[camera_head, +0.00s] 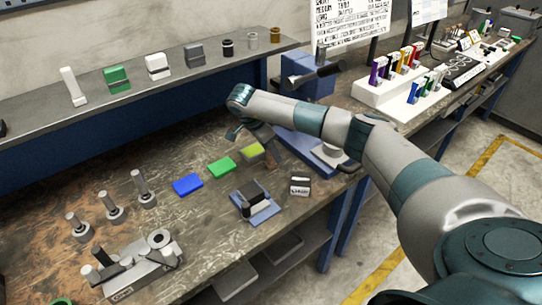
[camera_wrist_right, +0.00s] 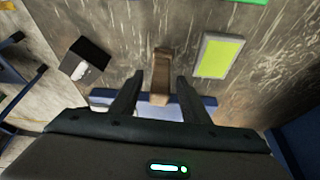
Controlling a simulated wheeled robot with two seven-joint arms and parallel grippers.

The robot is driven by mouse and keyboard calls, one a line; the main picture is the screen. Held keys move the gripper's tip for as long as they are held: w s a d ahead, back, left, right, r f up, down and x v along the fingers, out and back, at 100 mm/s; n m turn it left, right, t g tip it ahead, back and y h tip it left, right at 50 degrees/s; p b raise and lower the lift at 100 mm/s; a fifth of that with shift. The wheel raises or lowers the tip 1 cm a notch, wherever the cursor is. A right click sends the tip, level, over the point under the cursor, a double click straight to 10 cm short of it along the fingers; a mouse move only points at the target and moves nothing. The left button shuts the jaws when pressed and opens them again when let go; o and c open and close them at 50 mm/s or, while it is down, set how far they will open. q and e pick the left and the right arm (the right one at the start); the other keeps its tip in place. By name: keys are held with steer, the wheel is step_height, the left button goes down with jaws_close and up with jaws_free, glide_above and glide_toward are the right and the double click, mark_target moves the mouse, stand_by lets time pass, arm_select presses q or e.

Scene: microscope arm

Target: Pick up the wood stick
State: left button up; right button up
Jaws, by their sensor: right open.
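The wood stick (camera_wrist_right: 161,72) is a narrow brown piece in the middle of the right wrist view. It also shows as a small brown piece (camera_head: 271,155) in the head view, partly hidden by my gripper. My right gripper (camera_wrist_right: 159,84) is open, pointing down at the bench, with one finger on each side of the stick in the picture. I cannot tell whether the fingers touch it. In the head view the right gripper (camera_head: 262,137) is just above the stick, beside the yellow-green block (camera_head: 252,151). My left gripper is not in view.
A blue block (camera_head: 187,184), a green block (camera_head: 221,168) and a small dark box with a white label (camera_head: 300,185) lie nearby on the worn bench (camera_head: 190,235). A black device on a blue base (camera_head: 262,214) stands in front. A shelf (camera_head: 140,90) runs behind.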

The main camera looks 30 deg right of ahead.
jaws_close()
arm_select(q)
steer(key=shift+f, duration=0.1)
arm_select(e)
steer(key=shift+r, duration=0.1)
steer(key=shift+r+b, duration=0.45)
steer(key=shift+r, duration=0.1)
step_height(320, 180, up, 2)
steer(key=shift+w+r+b, duration=0.1)
steer(key=shift+b, duration=0.55)
arm_select(q)
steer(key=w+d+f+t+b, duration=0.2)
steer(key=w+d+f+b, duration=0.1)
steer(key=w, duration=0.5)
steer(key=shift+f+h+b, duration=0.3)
steer(key=shift+b, duration=0.1)
arm_select(e)
steer(key=s+d+r, duration=0.7)
steer(key=s, duration=0.2)
steer(key=shift+d+r, duration=0.15)
steer(key=shift+r, duration=0.15)
